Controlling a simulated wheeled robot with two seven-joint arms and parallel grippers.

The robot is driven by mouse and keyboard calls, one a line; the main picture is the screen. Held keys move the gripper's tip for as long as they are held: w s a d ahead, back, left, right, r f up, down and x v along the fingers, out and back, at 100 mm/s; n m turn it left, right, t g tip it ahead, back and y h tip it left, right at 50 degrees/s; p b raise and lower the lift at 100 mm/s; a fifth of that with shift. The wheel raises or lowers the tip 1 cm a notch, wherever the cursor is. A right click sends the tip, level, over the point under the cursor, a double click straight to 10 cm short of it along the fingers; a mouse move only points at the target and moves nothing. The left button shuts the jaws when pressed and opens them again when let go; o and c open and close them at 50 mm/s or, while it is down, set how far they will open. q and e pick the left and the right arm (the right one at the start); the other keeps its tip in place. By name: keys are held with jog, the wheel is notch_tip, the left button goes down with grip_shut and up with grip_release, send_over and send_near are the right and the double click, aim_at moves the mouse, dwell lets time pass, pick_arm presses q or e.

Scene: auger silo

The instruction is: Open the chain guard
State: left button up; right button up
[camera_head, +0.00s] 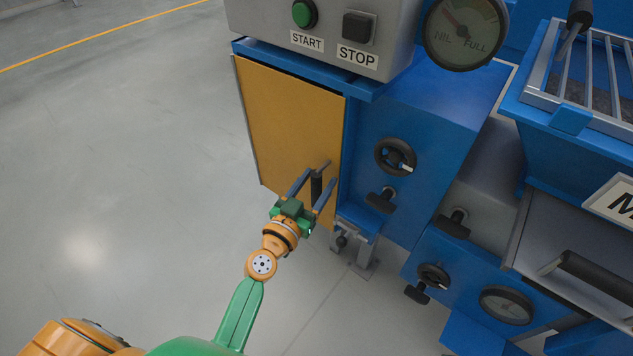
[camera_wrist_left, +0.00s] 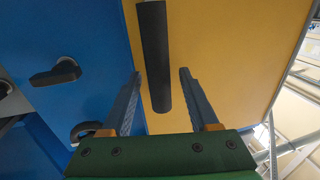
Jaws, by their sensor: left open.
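The chain guard (camera_head: 289,122) is a yellow panel on the side of the blue machine, and it looks closed. It also fills much of the left wrist view (camera_wrist_left: 228,50). Its black bar handle (camera_head: 317,185) is near the panel's lower right edge. In the left wrist view the handle (camera_wrist_left: 154,55) runs lengthwise between the two fingers. My left gripper (camera_head: 312,190) is open with its fingers on either side of the handle, and a gap shows on both sides. Whether the fingertips reach past the handle is hard to tell. My right gripper is not in view.
A grey control box with a green START button (camera_head: 304,13) and a black STOP button (camera_head: 358,28) sits above the guard. A black handwheel (camera_head: 395,157) and a dark knob (camera_head: 381,200) are right of it. The floor (camera_head: 120,150) to the left is clear.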

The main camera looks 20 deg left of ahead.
pick_arm(q)
grip_shut()
dwell(1.3)
